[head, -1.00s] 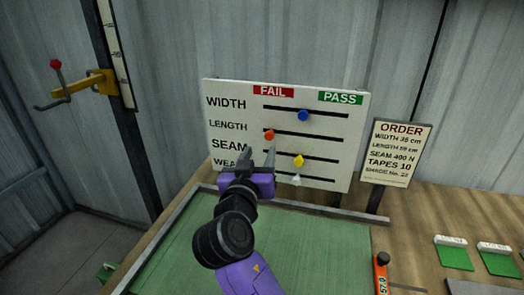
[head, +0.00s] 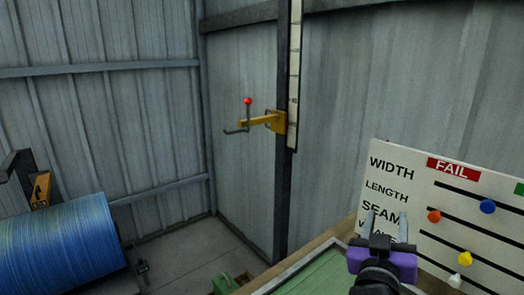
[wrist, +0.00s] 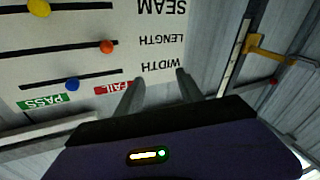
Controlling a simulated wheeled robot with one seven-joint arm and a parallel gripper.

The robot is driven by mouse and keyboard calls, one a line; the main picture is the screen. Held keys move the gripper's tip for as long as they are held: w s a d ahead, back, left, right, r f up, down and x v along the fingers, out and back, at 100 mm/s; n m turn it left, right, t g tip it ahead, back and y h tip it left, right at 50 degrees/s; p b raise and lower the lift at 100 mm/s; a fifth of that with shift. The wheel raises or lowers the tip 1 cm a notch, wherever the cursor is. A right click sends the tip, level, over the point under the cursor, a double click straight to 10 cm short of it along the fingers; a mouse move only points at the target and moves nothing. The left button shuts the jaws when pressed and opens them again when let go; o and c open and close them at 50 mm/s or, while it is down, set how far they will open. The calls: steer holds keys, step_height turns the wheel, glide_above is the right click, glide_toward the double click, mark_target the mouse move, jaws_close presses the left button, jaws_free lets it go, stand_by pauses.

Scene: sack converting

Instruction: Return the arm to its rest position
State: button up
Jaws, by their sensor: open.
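My gripper (head: 385,226) is at the lower right of the head view, in front of the left part of the white board. Its two grey fingers are apart with nothing between them. My gripper (wrist: 155,88) also shows in the wrist view, where the board appears upside down beyond the fingers. The purple wrist body fills the bottom of that view. I cannot tell the exact gap between the fingertips and the board.
The board (head: 400,165) carries sliders with blue (head: 487,207), orange (head: 434,216), yellow (head: 465,258) and white (head: 455,281) knobs. A green mat (head: 318,275) lies below. A yellow wall bracket (head: 270,121) and a blue roll (head: 65,245) are to the left.

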steer(key=s+a+f+n+t+y, duration=0.1)
steer(key=s+a+f+n+y, duration=0.2)
steer(key=s+a+f+y, duration=0.25)
steer(key=s+a+f+n+t+y, duration=0.1)
steer(key=s+a+f+n+y, duration=0.25)
steer(key=s+f, duration=0.4)
steer(key=s+d+f+m+g, duration=0.1)
steer(key=s+f+g, duration=0.1)
steer(key=s, duration=1.3)
steer(key=s+d+f+m+g, duration=0.1)
steer(key=s+f, duration=0.3)
steer(key=s, duration=1.2)
steer(key=shift+d+f+m+g+y, duration=0.15)
steer(key=shift+d+m+g+y, duration=0.15)
steer(key=shift+m+g, duration=0.35)
